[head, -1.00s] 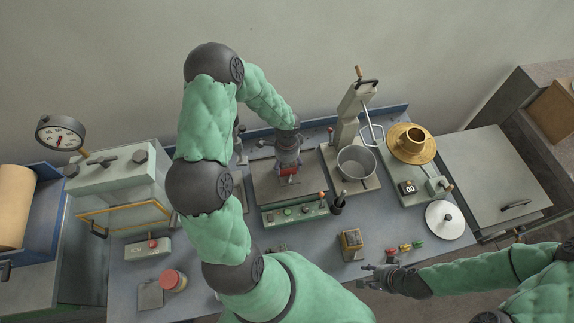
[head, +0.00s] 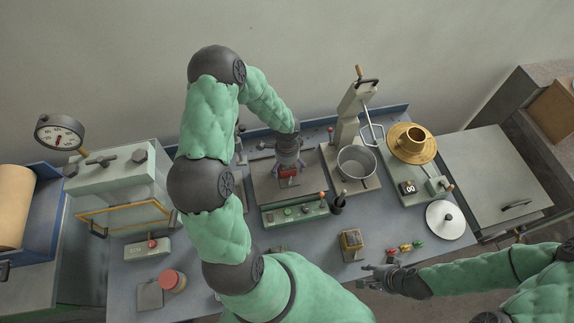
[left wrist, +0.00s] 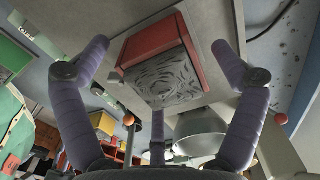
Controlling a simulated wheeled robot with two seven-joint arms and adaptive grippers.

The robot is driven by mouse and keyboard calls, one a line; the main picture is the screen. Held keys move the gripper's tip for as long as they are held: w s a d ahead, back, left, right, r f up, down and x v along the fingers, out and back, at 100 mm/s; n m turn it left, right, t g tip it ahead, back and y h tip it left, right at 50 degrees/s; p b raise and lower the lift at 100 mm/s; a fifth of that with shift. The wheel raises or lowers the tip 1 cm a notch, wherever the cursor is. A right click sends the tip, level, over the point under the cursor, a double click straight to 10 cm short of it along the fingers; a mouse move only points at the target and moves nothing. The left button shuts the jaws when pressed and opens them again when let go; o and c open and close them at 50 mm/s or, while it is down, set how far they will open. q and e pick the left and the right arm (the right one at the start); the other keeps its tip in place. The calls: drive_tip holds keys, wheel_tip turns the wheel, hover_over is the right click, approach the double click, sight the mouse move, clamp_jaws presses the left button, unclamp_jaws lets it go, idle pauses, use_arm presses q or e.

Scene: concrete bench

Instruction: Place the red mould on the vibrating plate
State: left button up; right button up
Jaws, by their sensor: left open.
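The red mould (head: 288,173) sits on the vibrating plate (head: 262,190), a flat grey plate behind a green control panel. In the left wrist view the mould (left wrist: 187,43) shows red walls and a grey swirled filling. It looks to rest on the grey plate surface (left wrist: 215,15). My left gripper (head: 287,168) is over the mould. Its purple fingers are open and spread around it, with visible gaps at both sides. My right gripper (head: 366,277) is open and empty near the bench's front edge, far from the mould.
A mixer with a steel bowl (head: 357,163) stands right of the plate. A brass flow table (head: 411,143) is further right. A press (head: 118,180) stands left.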

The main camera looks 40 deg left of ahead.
use_arm(q)
wheel_tip(320, 180, up, 12)
drive_tip(key=p, duration=0.2)
drive_tip(key=s+d+f+n+h, duration=0.2)
drive_tip(key=d+f, duration=0.3)
drive_tip(key=d, duration=0.3)
drive_tip(key=s+d+f+n+h, duration=0.1)
drive_tip(key=d+f+n, duration=0.1)
drive_tip(key=d+f, duration=0.55)
drive_tip(key=s+d+f+n, duration=0.1)
drive_tip(key=s+d+n, duration=0.1)
drive_tip(key=s+d, duration=0.1)
drive_tip(key=s+d+f+n, duration=0.2)
drive_tip(key=s+d, duration=0.1)
drive_tip(key=s+d+f+n+h, duration=0.1)
drive_tip(key=s+d+n, duration=0.1)
drive_tip(key=s+d, duration=0.1)
drive_tip(key=shift+d+f, duration=0.15)
drive_tip(key=shift+f, duration=0.25)
